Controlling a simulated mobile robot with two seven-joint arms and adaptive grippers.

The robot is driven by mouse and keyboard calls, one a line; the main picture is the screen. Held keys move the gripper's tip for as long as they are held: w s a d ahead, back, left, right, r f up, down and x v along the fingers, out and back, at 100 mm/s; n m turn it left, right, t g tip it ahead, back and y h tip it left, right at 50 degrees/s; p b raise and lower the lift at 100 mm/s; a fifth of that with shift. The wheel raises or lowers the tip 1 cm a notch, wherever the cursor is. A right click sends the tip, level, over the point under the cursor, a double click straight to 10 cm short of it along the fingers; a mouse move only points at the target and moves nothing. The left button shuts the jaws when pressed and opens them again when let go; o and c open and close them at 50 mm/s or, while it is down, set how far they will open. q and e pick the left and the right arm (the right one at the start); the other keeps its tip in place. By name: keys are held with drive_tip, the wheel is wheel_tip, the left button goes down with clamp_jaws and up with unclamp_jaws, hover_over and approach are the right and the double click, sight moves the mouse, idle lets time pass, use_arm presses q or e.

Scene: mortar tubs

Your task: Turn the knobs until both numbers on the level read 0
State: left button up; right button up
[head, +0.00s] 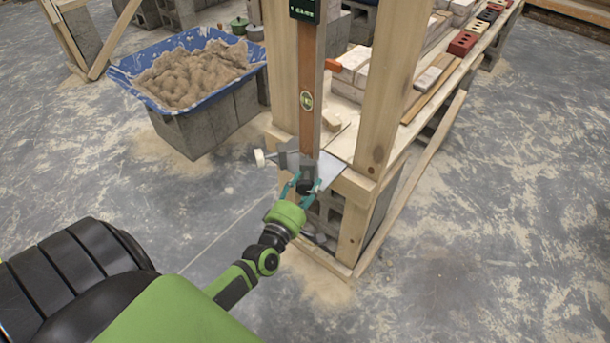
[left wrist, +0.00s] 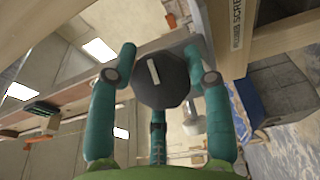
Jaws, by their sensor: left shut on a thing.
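The level (head: 310,75) is a tall brown bar against a wooden post. Its dark display (head: 304,10) is cut off by the top edge of the head view, with small green characters that I cannot read with certainty. A black knob (head: 306,187) is at the bar's foot by a grey metal plate. My left gripper (head: 304,190), with teal fingers, is shut on this knob. In the left wrist view the black knob (left wrist: 162,80) has a pale mark and sits between the fingers. A second, cream knob (head: 259,158) sticks out to the left, untouched. My right gripper is not in view.
A blue tub (head: 128,82) of sandy mortar stands on grey blocks (head: 213,129) at the left. Wooden posts (head: 383,90) frame the level closely. A plank bench with bricks (head: 462,43) runs off to the right. The floor in front is clear.

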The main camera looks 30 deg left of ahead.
use_arm(q)
drive_tip(key=m+p, duration=0.1)
drive_tip(key=r+m+p, duration=0.1)
drive_tip(key=shift+w+d+g+p, duration=0.1)
drive_tip(key=shift+d+g+p, duration=0.1)
drive_tip(key=shift+g+p, duration=0.2)
drive_tip(key=shift+f+m+g+p, duration=0.4)
drive_tip(key=shift+m+p, duration=0.5)
drive_tip(key=shift+p, duration=0.15)
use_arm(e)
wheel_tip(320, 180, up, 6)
use_arm(q)
drive_tip(key=shift+d+f, duration=0.1)
drive_tip(key=o, duration=1.2)
drive_tip(key=shift+c, duration=0.2)
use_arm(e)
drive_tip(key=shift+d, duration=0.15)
